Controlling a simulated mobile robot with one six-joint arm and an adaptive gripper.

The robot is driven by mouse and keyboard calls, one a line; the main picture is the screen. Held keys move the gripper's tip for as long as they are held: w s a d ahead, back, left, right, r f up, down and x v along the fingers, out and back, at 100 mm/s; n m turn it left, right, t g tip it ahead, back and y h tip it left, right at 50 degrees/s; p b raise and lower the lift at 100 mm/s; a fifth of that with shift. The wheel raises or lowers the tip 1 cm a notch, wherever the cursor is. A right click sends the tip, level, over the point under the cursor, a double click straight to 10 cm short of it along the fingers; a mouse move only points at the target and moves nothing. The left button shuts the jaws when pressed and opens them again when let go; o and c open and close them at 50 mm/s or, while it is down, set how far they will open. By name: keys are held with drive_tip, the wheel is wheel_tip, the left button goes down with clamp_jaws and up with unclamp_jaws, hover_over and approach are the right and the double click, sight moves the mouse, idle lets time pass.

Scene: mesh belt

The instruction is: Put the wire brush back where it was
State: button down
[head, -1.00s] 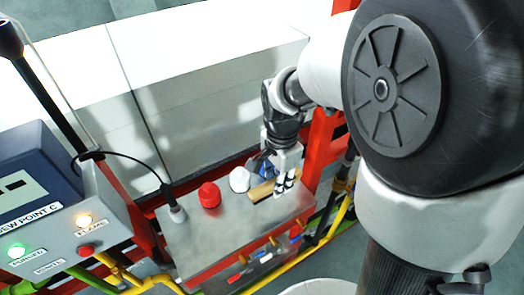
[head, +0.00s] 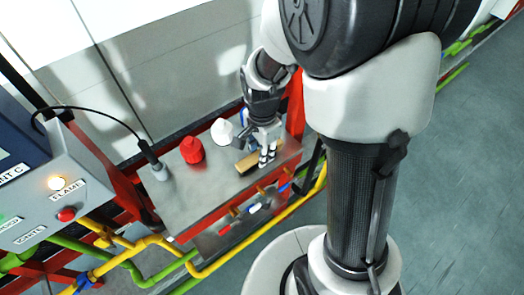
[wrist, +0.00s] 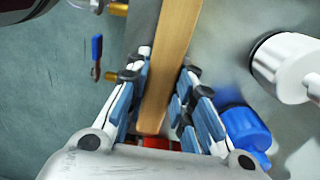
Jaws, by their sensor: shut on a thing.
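The wire brush shows as a long wooden bar (head: 246,163) over the right part of the grey metal bench top (head: 200,195). In the wrist view its wooden handle (wrist: 170,65) runs lengthwise between the fingers. My gripper (head: 267,155) points down at the right end of the bar and is shut on it. The fingers also flank the wood in the wrist view (wrist: 160,82). The bristles are not visible. I cannot tell whether the brush touches the bench top or is held just above it.
A red cap (head: 193,150) and a white cap (head: 223,132) stand left of the brush. A blue cap (wrist: 243,128) is close beside the right finger. Valves line the bench front, with yellow pipes (head: 240,253) below. A control box (head: 60,195) stands left.

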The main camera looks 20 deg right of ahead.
drive_tip(key=shift+f, duration=0.2)
drive_tip(key=c, duration=1.4)
unclamp_jaws()
drive_tip(key=shift+r, duration=0.15)
wheel_tip(320, 180, up, 12)
drive_tip(key=p, duration=0.4)
drive_tip(key=s+r+n+t, duration=0.4)
drive_tip(key=s+r+n, duration=0.7)
drive_tip(key=s+n, duration=0.3)
drive_tip(key=shift+s+a+r+t, duration=0.2)
drive_tip(key=shift+s+a+t, duration=0.1)
drive_tip(key=shift+s, duration=0.3)
drive_tip(key=shift+f, duration=0.1)
